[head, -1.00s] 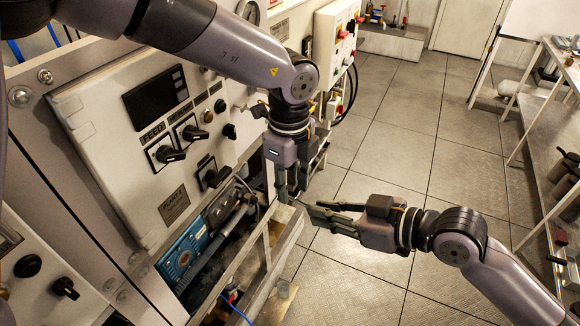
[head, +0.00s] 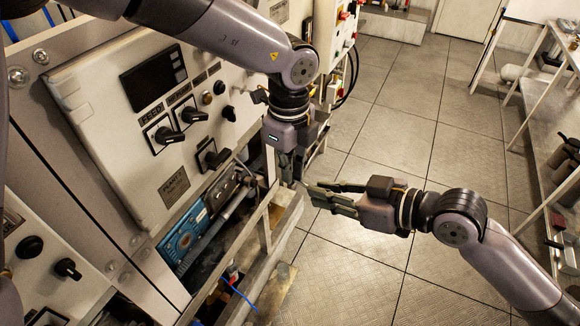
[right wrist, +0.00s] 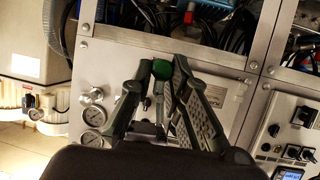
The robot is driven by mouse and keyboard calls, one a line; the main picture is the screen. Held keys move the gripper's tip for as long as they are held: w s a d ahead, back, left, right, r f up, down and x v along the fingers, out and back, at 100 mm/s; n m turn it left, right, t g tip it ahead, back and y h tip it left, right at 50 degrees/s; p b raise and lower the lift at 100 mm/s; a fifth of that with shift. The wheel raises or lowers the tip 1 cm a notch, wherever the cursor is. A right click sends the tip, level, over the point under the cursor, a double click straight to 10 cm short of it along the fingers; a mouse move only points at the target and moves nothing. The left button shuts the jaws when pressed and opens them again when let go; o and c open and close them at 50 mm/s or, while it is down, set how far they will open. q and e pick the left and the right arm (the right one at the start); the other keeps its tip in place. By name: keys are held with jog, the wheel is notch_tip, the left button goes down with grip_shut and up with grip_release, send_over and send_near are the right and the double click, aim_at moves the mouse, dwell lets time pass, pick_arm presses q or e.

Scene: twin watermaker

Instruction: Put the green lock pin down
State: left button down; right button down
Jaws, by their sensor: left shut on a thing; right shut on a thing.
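The green lock pin shows as a round green head (right wrist: 161,69) between the fingers of my right gripper (right wrist: 163,75) in the right wrist view. The rest of the pin is hidden by the fingers. In the head view my right gripper (head: 310,192) is shut and points left, in the air by the metal frame's corner; the green head cannot be made out there. My left gripper (head: 287,178) points down beside the frame, close to the right gripper's tips. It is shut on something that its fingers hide.
A grey control panel (head: 95,110) with black knobs stands at left. A blue part (head: 184,240) sits below it behind the metal frame rail (head: 232,262). A bench (head: 545,160) stands at far right. The tiled floor (head: 400,130) between is clear.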

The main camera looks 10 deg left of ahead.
jog(key=shift+s+a, duration=0.1)
jog(key=shift+s, duration=0.1)
jog(key=c, duration=1.7)
grip_release()
jog(key=shift+o, duration=1.2)
jog(key=shift+w, duration=0.1)
